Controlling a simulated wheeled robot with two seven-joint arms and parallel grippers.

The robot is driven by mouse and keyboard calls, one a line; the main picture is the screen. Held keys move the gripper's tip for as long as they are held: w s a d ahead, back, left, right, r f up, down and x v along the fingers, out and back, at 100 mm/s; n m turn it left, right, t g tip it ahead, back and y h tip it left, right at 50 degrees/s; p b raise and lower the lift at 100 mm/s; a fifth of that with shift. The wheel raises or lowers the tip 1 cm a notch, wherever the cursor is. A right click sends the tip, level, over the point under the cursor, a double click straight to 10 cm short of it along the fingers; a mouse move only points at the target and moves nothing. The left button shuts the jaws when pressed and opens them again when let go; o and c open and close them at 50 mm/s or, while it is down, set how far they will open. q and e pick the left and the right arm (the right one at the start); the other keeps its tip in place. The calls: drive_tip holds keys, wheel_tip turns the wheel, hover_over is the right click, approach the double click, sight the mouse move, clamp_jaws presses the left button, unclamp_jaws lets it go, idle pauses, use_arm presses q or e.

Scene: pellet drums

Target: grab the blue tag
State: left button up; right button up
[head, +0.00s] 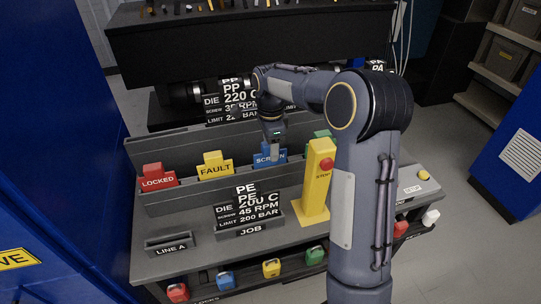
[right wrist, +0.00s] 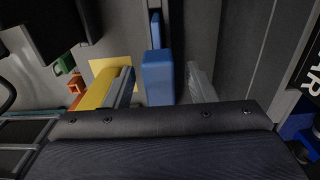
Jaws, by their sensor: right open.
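The blue tag (head: 264,161) stands upright in the back rack of the grey bench, between the yellow FAULT tag and a green tag. Its lettering is partly hidden by my right gripper (head: 273,152), which points down at it. In the right wrist view the blue tag (right wrist: 158,76) shows between the two fingers of the right gripper (right wrist: 160,88), with a gap visible on each side. The right gripper is open. Whether a finger touches the tag cannot be told. My left gripper is not in view.
A red LOCKED tag (head: 158,177) and the yellow FAULT tag (head: 214,167) stand to the left. A green tag (head: 322,135) is partly hidden at right. A yellow post (head: 317,187) with a red button stands in front. A JOB holder (head: 248,220) bears a sign.

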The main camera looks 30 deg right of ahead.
drive_tip(key=shift+f, duration=0.85)
drive_tip(key=shift+c, duration=0.4)
drive_tip(key=c, duration=1)
drive_tip(key=shift+r, duration=0.1)
